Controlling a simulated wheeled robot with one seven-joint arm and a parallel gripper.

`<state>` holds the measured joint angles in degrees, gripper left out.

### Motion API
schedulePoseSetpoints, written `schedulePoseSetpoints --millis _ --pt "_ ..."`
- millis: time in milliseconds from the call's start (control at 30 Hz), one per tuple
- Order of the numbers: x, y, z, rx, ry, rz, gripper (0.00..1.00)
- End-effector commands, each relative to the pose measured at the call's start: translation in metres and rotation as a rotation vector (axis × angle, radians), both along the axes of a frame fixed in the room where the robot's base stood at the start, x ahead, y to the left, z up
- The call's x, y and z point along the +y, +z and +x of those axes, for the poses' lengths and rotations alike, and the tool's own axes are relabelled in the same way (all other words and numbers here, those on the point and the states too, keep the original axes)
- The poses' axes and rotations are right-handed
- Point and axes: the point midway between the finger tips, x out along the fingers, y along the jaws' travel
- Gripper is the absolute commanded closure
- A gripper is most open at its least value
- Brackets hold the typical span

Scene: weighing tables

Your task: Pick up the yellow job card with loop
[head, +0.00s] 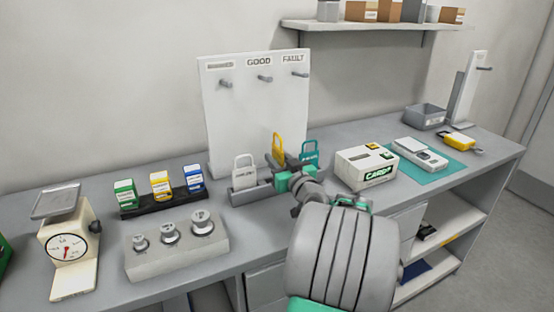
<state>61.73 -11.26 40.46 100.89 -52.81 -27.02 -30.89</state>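The yellow job card with loop (277,143) stands upright in a grey rack (247,195) on the bench, between a white looped card (243,174) and a teal looped card (311,154). Only its upper loop part shows; my gripper hides the rest. My gripper (277,162) is at the rack, right in front of the yellow card. Its dark fingers lie close to the card's lower part. I cannot tell whether they touch it or are closed on it.
A hook board (257,105) stands behind the rack. Right of it are a white card box (362,168) and a small scale (420,153) on a teal mat. Weights (169,232), coloured boxes (160,184) and a dial scale (69,246) stand left.

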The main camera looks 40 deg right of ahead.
Motion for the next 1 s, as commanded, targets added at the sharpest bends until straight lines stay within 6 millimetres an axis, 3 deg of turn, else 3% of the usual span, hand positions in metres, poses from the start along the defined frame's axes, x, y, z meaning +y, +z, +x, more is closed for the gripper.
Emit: schedulePoseSetpoints --millis 100,500,1000 --pt "0.0005 -0.0003 0.0000 0.000 0.001 0.000 0.69" --pt "0.0014 -0.0005 0.0001 0.001 0.003 0.000 1.00" --pt "0.0014 -0.0004 0.0001 0.001 0.003 0.000 1.00"
